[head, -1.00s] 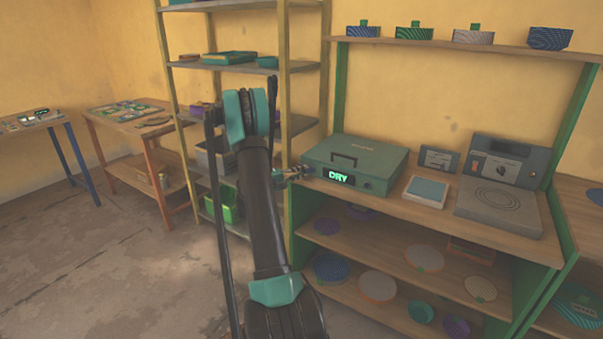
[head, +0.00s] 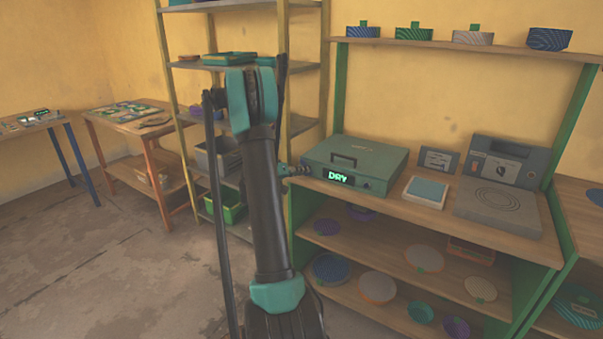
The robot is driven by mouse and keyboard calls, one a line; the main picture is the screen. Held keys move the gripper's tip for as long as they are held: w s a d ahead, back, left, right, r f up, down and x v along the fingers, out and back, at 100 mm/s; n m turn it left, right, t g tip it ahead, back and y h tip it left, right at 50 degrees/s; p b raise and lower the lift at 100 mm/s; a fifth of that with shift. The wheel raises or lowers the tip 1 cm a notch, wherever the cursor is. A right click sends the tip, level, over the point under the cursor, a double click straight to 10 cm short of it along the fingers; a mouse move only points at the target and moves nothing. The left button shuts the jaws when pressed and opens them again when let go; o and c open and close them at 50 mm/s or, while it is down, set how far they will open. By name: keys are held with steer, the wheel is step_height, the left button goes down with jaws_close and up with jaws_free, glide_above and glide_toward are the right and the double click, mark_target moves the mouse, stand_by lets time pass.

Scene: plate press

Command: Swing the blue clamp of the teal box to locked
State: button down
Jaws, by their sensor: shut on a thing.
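The teal box (head: 372,161) sits closed on the wooden workbench, with a dark handle on its lid and a green "DRY" display on its front. My gripper (head: 300,170) is at the left end of the box's front, small and mostly hidden behind my own arm. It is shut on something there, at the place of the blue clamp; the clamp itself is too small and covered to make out. I cannot tell the clamp's angle.
A pale blue-topped block (head: 426,190) and a grey plate device (head: 498,207) stand right of the box. A metal shelf rack (head: 300,66) stands behind my arm. Shelves below the bench hold round plates. Open floor lies at the left.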

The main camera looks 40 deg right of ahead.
steer(key=shift+s+m+t+y, duration=0.15)
steer(key=shift+m+t+y, duration=0.55)
steer(key=shift+m, duration=0.75)
steer(key=shift+s+m+t+y, duration=0.1)
steer(key=shift+m+t+y, duration=0.3)
steer(key=shift+m+t, duration=0.8)
steer(key=shift+m, duration=0.35)
steer(key=c, duration=1.6)
jaws_free()
steer(key=shift+r, duration=0.1)
steer(key=shift+o, duration=0.2)
steer(key=v, duration=1.2)
